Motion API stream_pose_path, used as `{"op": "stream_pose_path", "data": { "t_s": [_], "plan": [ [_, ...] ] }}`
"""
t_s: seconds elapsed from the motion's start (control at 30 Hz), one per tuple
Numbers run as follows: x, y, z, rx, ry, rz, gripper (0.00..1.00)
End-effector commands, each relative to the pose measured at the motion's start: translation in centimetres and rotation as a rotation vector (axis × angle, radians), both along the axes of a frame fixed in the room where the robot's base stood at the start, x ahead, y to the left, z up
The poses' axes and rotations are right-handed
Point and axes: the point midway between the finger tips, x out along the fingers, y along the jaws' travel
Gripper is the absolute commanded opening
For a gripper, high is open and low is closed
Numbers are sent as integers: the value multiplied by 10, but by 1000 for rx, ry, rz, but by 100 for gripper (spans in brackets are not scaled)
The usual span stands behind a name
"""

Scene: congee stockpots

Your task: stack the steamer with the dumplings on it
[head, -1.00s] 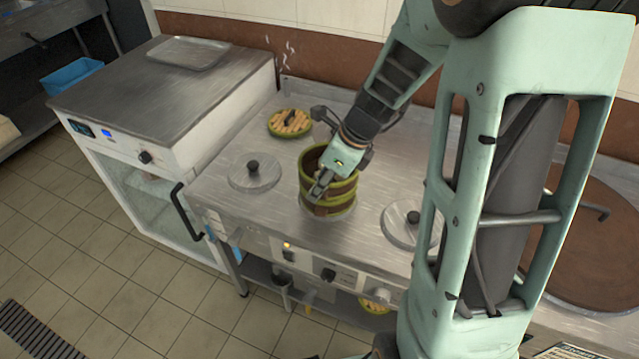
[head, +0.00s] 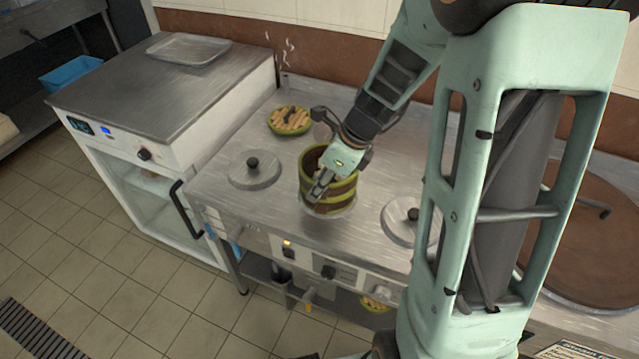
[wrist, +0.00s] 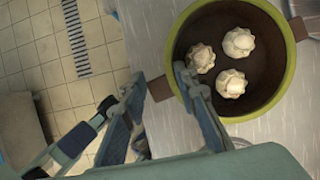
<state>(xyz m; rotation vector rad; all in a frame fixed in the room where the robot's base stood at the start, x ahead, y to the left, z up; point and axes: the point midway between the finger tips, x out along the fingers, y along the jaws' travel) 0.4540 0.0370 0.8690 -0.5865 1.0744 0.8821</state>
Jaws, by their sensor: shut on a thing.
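The steamer (head: 342,192) is round and brown with green bands, over a round plate on the steel counter in the head view. In the wrist view the steamer (wrist: 268,108) has a green rim, brown side handles and three pale dumplings (wrist: 230,84) on its dark floor. My gripper (head: 318,190) reaches down to its near left side and is shut on its edge. In the wrist view one finger is over the rim and the other is outside, beside a handle. I cannot tell whether the steamer rests on another tier; my arm hides part of it.
A round lid with a knob (head: 254,170) lies to the left, and another lid (head: 408,222) to the right. A steel cabinet (head: 140,92) carries a tray (head: 188,50). A large brown round surface (head: 590,240) is at right.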

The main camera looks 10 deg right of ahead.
Motion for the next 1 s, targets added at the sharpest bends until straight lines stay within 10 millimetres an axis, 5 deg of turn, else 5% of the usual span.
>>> {"op": "stream_pose_path", "data": {
  "t_s": [0.03, 0.07, 0.13, 0.47, 1.0],
  "plan": [
    [0, 0, -1, 0, -1, 0, 0],
    [0, 0, -1, 0, -1, 0, 28],
    [0, 0, -1, 0, -1, 0, 35],
    [0, -1, 1, 0, 0, -1, 35],
    [-8, -14, 41, 0, 0, -2, 35]
  ]
}}
